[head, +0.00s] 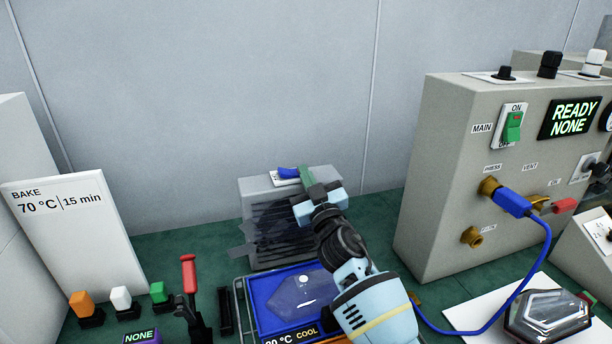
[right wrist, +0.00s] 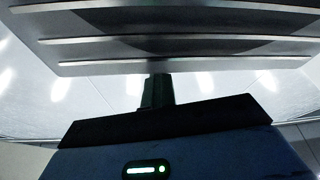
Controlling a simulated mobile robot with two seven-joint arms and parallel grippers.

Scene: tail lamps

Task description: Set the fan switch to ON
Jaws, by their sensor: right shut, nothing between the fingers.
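The grey fan box (head: 262,192) with dark slats stands against the back wall. On its top is a small white plate with a blue switch (head: 288,173), partly hidden by my right gripper; I cannot read its labels or tell its setting. My right gripper (head: 306,176) is shut and empty, with its fingertips at the top of the box beside the blue switch. I cannot tell whether they touch it. In the right wrist view the shut fingers (right wrist: 158,91) point toward grey slats (right wrist: 180,42). My left gripper is not in view.
A blue tray (head: 262,290) sits in front of the fan, beneath my right arm. A grey control cabinet (head: 440,170) with a MAIN switch (head: 513,127) stands right, a blue cable (head: 546,262) running from it. A red-handled lever (head: 189,275) and coloured buttons stand left.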

